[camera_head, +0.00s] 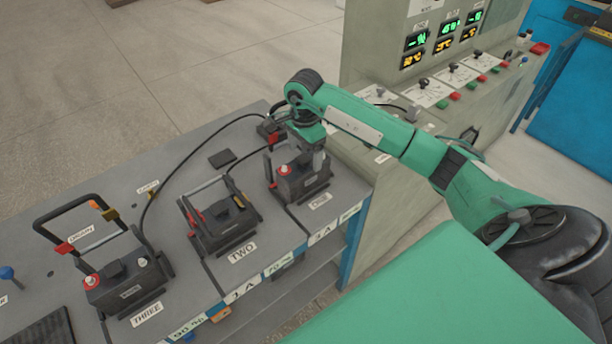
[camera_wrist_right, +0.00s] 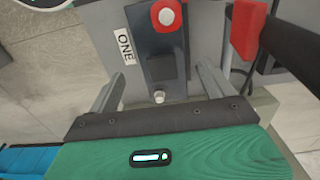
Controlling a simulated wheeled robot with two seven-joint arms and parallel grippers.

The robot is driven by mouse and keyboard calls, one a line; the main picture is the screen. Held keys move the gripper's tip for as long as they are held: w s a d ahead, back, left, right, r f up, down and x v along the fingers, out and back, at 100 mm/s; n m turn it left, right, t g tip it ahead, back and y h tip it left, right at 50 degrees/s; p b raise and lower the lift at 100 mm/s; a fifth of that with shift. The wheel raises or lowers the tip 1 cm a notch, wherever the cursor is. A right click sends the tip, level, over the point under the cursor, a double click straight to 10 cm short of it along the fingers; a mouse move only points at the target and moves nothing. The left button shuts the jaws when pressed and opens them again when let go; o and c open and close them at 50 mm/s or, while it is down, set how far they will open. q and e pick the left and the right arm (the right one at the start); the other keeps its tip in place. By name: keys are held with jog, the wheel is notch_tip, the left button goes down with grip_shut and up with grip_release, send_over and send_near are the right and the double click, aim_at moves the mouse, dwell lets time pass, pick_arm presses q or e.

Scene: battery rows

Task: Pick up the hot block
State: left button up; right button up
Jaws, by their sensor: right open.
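Three dark battery blocks stand in a row on the grey bench: block ONE (camera_head: 305,181), block TWO (camera_head: 224,224) and block THREE (camera_head: 127,286). I cannot tell from the blocks themselves which one is hot. My right gripper (camera_head: 314,160) is low over block ONE, pointing down. In the right wrist view, block ONE (camera_wrist_right: 162,62) lies ahead of the open right gripper (camera_wrist_right: 160,88), its red knob near the top edge. The fingers are spread to either side and hold nothing; whether they touch the block is unclear. My left gripper is not in view.
A control cabinet (camera_head: 424,105) behind the bench carries green and orange readouts (camera_head: 440,38), too small to read surely. Black cables cross the bench. Block THREE's handle (camera_head: 80,234) stands raised. A dark flat pad (camera_head: 222,158) lies behind block TWO.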

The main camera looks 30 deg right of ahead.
aim_at(304, 159)
jog(key=shift+w+a+f, duration=0.1)
jog(key=shift+f, duration=0.45)
notch_tip(304, 159, down, 2)
jog(key=shift+f+p, duration=0.2)
jog(key=shift+p, duration=0.6)
notch_tip(304, 159, down, 3)
jog(key=shift+f+p, duration=0.2)
jog(key=shift+p, duration=0.4)
jog(key=shift+f, duration=0.4)
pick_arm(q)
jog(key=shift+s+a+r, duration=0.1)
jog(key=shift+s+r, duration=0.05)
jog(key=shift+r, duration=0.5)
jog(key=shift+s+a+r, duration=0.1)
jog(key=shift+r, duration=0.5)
pick_arm(e)
jog(key=shift+c, duration=0.5)
grip_shut()
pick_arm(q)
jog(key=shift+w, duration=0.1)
pick_arm(e)
jog(key=shift+w+r, duration=0.15)
jog(key=shift+w, duration=0.05)
